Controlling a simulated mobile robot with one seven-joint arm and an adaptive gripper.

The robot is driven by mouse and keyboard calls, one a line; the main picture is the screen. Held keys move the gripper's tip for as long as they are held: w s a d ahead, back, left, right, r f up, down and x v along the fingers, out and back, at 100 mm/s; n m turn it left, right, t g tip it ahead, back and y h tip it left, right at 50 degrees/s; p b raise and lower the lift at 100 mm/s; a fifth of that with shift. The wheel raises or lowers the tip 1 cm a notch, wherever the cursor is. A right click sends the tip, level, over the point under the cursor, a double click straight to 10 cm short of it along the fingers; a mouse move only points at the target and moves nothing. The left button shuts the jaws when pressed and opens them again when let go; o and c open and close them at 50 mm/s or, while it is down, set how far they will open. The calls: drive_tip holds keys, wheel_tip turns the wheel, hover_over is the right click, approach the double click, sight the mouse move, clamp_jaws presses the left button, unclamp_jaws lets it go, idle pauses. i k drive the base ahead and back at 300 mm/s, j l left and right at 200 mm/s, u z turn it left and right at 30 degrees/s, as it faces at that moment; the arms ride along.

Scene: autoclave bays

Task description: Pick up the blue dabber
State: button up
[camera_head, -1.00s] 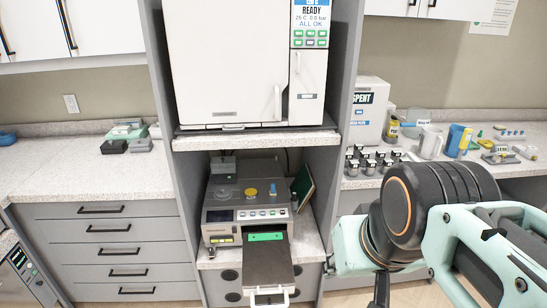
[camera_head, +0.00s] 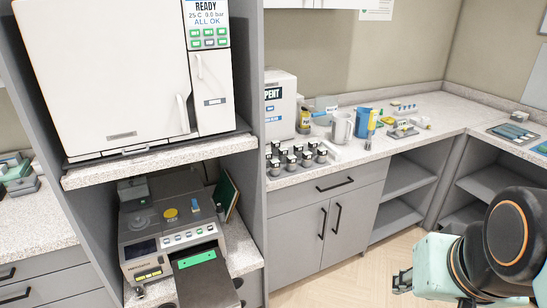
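I cannot single out the blue dabber for certain at this size. A blue upright container (camera_head: 361,122) stands on the right-hand counter, with a narrow yellow item (camera_head: 372,122) close against its right side. Smaller coloured pieces lie to their right, too small to identify. My gripper (camera_head: 402,282) is at the lower right, in front of the cabinets and well apart from the counter items. Only its dark end shows, and its finger opening cannot be made out.
Several dark-capped jars (camera_head: 296,156) stand near the counter's front, left of a white jug (camera_head: 342,127). A white box (camera_head: 281,106) stands behind. An autoclave (camera_head: 115,75) sits above a grey device (camera_head: 170,225) at left. Bare counter (camera_head: 440,110) lies at the right.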

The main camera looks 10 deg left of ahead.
sight(196, 207)
drive_tip(key=j+z, duration=0.35)
drive_tip(key=j, duration=0.7)
drive_tip(key=i+j, duration=0.15)
drive_tip(key=j, duration=0.25)
